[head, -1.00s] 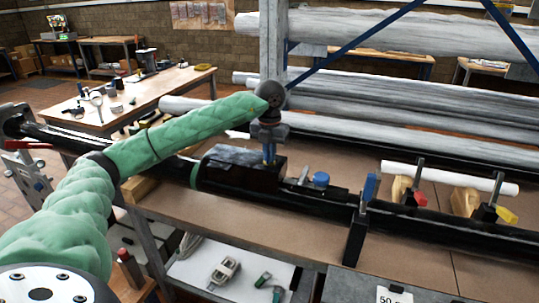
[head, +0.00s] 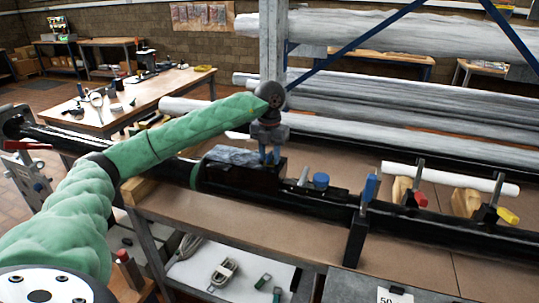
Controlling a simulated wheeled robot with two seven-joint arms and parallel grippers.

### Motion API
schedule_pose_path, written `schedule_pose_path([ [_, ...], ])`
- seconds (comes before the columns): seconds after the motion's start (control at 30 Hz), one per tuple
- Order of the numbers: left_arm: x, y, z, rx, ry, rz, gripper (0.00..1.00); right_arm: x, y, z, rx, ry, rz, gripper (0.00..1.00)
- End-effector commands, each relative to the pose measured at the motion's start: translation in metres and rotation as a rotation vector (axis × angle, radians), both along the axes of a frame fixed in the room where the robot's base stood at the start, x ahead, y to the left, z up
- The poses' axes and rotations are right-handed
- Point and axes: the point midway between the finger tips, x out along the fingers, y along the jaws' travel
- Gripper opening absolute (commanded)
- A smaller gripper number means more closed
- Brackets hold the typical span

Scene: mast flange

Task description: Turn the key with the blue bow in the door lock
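I cannot make out a key with a blue bow or a door lock in the head view. My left gripper (head: 270,160) points down over the right end of a black block with a grey top (head: 232,156) on a long black tube. Its two blue fingers stand apart, with nothing visible between them. I cannot tell whether the fingertips touch the block. Blue parts in view are a round blue cap (head: 321,180) right of the block and an upright blue handle (head: 370,188) at a clamp further right. My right gripper is not in view.
The black tube (head: 455,230) runs across a brown workbench (head: 290,228). A rack of grey wrapped tubes (head: 400,135) and a grey post stand behind. A lower shelf holds small tools.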

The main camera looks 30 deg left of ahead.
Motion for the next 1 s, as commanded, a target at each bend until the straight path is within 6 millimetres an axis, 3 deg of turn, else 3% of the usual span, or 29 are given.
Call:
schedule_pose_path([
  [0.37, 0.000, 0.000, 0.006, 0.000, -0.001, 0.000, 0.33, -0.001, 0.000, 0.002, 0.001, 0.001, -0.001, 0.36],
  [1.0, 0.000, 0.000, 0.056, 0.000, -0.001, 0.000, 0.33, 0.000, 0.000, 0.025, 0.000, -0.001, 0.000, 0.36],
])
